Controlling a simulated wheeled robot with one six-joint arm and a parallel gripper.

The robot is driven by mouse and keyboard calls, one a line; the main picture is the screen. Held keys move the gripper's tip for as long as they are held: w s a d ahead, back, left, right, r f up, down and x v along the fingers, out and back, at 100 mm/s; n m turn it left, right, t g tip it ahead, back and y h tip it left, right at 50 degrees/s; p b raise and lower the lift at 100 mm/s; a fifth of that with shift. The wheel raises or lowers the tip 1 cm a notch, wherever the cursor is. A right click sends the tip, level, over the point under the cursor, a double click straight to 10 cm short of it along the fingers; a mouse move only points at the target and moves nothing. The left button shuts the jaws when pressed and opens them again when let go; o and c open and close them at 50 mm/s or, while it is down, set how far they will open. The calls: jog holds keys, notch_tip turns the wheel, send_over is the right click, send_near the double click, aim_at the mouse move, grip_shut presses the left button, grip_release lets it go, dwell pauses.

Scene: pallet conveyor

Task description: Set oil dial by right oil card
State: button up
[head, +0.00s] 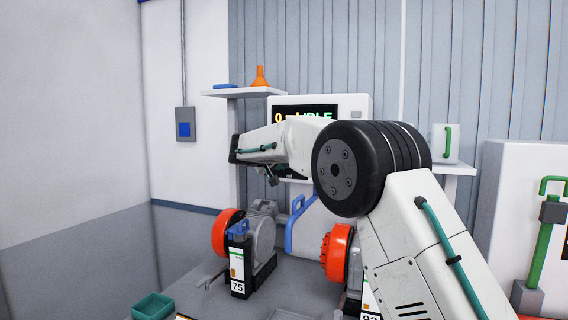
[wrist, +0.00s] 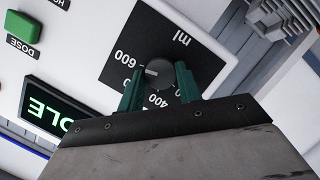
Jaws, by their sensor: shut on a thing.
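The oil dial (wrist: 160,70) is a dark round knob on a black square plate marked ml in the wrist view. Its white mark points left, between the 600 and 400 labels, nearer 600. My gripper (wrist: 158,84) is shut on the dial, one green fingertip on each side. The fingers cover part of the scale. In the head view my arm hides the dial. A card reading 75 (head: 238,270) stands at the left gearbox (head: 261,240). The right card (head: 370,298) is partly behind my arm; its number seems to be 92.
The white dispenser (head: 356,103) has a display reading IDLE (wrist: 46,112) and a green DOSE button (wrist: 22,27). A shelf (head: 245,91) with an orange funnel (head: 260,77) is at upper left. A green bin (head: 153,306) sits at the front left.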

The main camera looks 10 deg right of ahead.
jog(key=n+h, duration=0.1)
jog(key=n, duration=0.1)
jog(key=n+h, duration=0.1)
jog(key=n, duration=0.2)
jog(key=n+h, duration=0.1)
jog(key=n, duration=0.1)
jog(key=shift+w+a+f+n, duration=0.1)
jog(key=shift+a+f+n, duration=0.15)
jog(key=shift+n, duration=0.15)
jog(key=shift+h, duration=0.3)
dwell(0.5)
jog(key=o, duration=1)
jog(key=v, duration=0.7)
jog(key=shift+s+a, duration=0.2)
jog(key=shift+a, duration=0.1)
